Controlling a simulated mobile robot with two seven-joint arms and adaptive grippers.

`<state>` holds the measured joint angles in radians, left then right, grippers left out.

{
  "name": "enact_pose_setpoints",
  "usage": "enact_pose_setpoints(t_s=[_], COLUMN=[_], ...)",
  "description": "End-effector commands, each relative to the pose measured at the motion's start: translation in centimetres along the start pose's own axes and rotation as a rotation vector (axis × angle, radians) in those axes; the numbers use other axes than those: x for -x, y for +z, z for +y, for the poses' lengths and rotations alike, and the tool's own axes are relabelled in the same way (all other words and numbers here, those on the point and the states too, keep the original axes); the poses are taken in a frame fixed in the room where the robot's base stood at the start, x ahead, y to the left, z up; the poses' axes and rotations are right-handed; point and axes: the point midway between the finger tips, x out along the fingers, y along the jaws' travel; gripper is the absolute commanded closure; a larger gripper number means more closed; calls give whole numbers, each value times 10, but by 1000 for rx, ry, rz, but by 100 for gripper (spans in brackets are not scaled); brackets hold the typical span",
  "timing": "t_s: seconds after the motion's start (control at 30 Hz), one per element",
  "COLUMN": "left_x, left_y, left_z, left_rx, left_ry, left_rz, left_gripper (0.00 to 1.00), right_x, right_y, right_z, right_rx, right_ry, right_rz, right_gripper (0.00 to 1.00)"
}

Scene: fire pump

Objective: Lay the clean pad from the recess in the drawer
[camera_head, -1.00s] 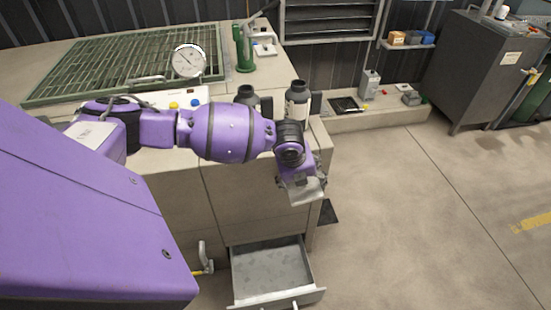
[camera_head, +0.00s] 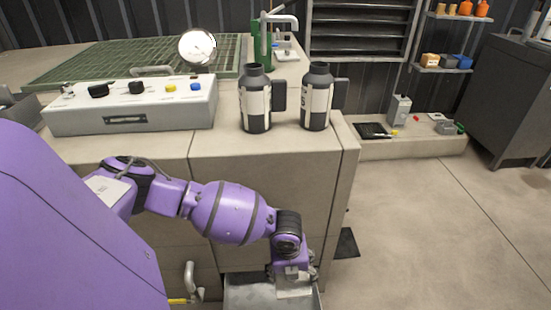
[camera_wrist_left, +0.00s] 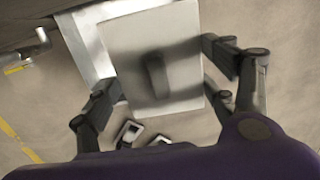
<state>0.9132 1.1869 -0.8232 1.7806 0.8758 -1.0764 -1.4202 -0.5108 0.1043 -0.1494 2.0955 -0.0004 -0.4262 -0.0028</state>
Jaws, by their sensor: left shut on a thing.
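My left gripper (camera_head: 292,270) points down over the open drawer (camera_head: 243,293), whose front is cut off by the bottom of the head view. It is shut on the pad, a flat grey square (camera_head: 296,288). In the left wrist view my left gripper (camera_wrist_left: 158,68) has its fingers on opposite sides of the pad (camera_wrist_left: 125,45), which has a dark raised piece in its middle. A light drawer edge (camera_wrist_left: 88,50) shows behind the pad. I cannot tell whether the pad touches the drawer floor. My right gripper is not in view.
Two dark bottles with white labels (camera_head: 255,105) (camera_head: 316,105) stand on the bench top (camera_head: 230,150). A control box (camera_head: 130,108) and a round gauge (camera_head: 196,47) are to their left. A lever handle (camera_head: 190,275) is left of the drawer. The floor (camera_head: 430,230) on the right is clear.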

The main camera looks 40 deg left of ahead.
Motion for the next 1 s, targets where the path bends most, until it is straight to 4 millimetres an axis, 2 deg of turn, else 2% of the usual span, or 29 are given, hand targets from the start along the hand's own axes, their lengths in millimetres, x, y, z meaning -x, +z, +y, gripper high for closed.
enact_pose_setpoints(t_s=[0.03,0.2,0.3,0.4,0.5,0.67,0.9,1.0], left_x=[-40,-114,-148,-171,-183,-197,-235,-242], left_y=[-8,-24,-30,-35,-37,-39,-42,-43], left_z=[10,28,36,41,44,46,50,50], left_rx=[0,0,0,0,0,1,1,1], left_ry=[21,60,77,89,95,99,99,98], left_rz=[18,51,66,76,81,84,84,84], left_gripper=[44,44,44,44,44,44,44,44], right_x=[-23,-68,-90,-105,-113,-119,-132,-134], right_y=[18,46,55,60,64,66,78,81], right_z=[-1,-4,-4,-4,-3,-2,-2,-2], right_rx=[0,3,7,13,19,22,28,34], right_ry=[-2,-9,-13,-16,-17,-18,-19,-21], right_rz=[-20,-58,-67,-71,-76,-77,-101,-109], right_gripper=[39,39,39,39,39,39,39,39])
